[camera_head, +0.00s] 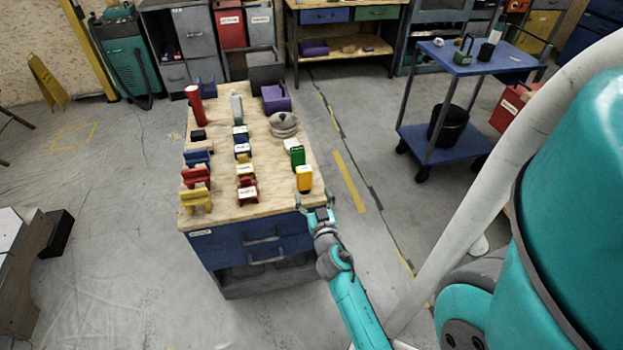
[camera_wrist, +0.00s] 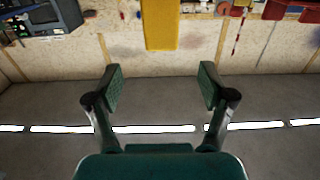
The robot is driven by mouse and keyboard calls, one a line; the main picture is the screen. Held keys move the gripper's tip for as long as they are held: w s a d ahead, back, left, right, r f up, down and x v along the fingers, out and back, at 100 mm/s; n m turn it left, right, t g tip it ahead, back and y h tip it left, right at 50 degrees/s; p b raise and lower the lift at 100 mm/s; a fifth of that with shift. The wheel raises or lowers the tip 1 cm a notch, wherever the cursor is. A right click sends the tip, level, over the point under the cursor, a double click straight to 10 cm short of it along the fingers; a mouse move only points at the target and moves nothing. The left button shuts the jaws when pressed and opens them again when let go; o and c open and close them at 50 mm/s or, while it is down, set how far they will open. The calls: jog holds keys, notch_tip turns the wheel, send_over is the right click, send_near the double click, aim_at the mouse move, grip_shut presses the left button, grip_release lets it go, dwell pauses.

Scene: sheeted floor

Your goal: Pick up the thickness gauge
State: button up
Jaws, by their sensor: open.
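Several small tools stand in rows on the plywood-topped workbench (camera_head: 270,195); I cannot tell for certain which is the thickness gauge. A yellow item with a white label (camera_head: 304,179) stands nearest my gripper, with a green one (camera_head: 297,155) behind it. My gripper (camera_head: 316,203) is at the bench's front right corner, just in front of the yellow item. In the wrist view my gripper (camera_wrist: 160,86) is open and empty, its two green pads apart. A yellow block (camera_wrist: 161,25) shows beyond the pads at the top centre.
Yellow (camera_head: 195,198), red (camera_head: 195,177) and blue (camera_head: 197,158) tools line the bench's left side. A red cylinder (camera_head: 194,104) and a round grey lidded item (camera_head: 283,124) stand farther back. A blue cart (camera_head: 470,62) is at the right. Floor beside the bench is clear.

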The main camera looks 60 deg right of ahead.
aim_at(305, 175)
jog(key=x, duration=0.5)
jog(key=shift+d, duration=0.1)
jog(key=shift+x, duration=2.75)
jog(key=shift+w+r, duration=0.1)
jog(key=shift+w, duration=0.05)
jog(key=c, duration=1.2)
jog(key=shift+c, duration=0.8)
jog(key=shift+r, duration=0.15)
